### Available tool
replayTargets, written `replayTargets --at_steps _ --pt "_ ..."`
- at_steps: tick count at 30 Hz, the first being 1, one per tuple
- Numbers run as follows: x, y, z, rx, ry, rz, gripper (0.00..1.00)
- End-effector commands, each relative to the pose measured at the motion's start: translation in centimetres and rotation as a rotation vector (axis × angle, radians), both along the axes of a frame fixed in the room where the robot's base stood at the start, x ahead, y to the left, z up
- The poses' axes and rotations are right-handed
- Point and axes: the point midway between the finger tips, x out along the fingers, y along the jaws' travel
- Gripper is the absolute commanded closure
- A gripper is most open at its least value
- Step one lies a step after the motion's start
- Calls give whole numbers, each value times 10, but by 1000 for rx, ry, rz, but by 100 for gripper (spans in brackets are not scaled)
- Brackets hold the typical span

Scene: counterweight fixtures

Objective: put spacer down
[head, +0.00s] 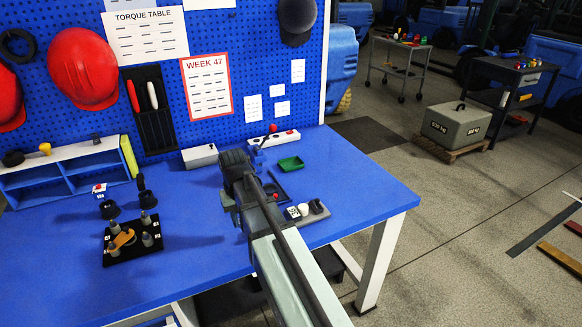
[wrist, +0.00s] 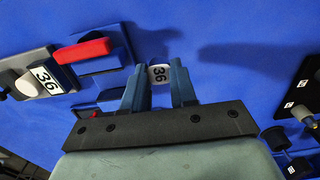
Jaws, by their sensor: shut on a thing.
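A dark shadow lies on the blue bench top to the right of the fingers. In the head view my arm reaches over the right part of the bench (head: 375,205). There the spacer is hidden, and I cannot tell its height above the bench.
A card marked 36 (head: 293,212) stands beside a white round piece (head: 304,209) near the front edge. A black plate with pegs (head: 118,258) is at left. In the wrist view a red bar (wrist: 82,50) lies left of the fingers.

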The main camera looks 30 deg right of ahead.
Motion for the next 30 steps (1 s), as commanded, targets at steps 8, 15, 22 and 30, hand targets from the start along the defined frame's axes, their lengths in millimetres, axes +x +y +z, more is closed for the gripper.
replayTargets --at_steps 8,15,22,30 --pt "29 -18 9 0 -1 -123 100" --pt "60 -50 20 0 0 -300 100" --pt "108 -104 39 0 -1 -577 100" --pt "169 -198 72 0 0 -1016 100"
